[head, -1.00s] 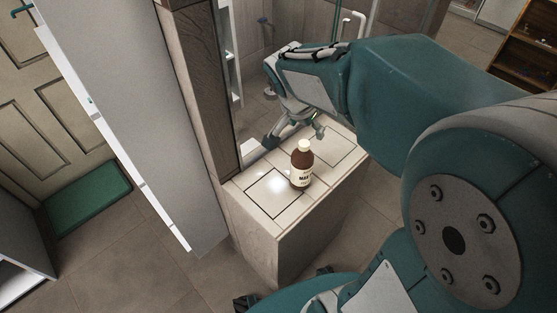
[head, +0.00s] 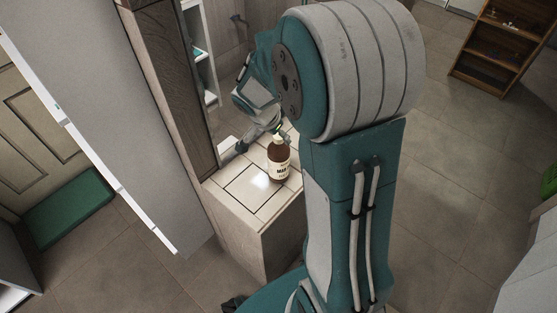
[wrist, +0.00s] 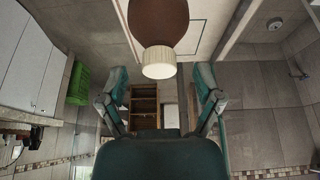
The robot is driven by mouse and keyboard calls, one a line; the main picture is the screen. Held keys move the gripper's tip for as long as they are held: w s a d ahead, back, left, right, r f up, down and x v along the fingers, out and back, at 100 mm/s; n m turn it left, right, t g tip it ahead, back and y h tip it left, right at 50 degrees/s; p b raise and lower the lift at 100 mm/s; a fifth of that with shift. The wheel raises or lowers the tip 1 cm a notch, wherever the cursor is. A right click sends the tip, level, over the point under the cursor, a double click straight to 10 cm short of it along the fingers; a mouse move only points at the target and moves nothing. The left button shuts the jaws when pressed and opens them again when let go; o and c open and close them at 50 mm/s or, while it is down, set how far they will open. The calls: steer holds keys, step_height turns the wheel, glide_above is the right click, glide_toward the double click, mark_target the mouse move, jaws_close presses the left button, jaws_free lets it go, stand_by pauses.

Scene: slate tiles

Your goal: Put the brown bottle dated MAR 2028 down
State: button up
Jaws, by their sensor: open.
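The brown bottle (head: 279,165) stands upright on the pale tiled ledge (head: 240,203), near the right edge of a dark-outlined square. It has a cream label on which MAR is readable; the year is too small to read. Its pale cap is partly hidden by my gripper in the head view. My gripper (head: 262,138) is just behind the bottle's top, open. In the wrist view my gripper (wrist: 160,88) has its two fingers wide apart, and the inverted bottle (wrist: 158,20) with its white cap (wrist: 159,62) shows above and between them, clear of both.
A wood-faced post (head: 172,90) and white panel (head: 90,100) stand left of the ledge. A green mat (head: 70,208) lies on the floor at left. A wooden shelf (head: 505,45) stands at the far right. My arm covers the ledge's right side.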

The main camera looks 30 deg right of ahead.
steer(key=shift+x, duration=0.95)
steer(key=shift+a, duration=0.1)
jaws_close()
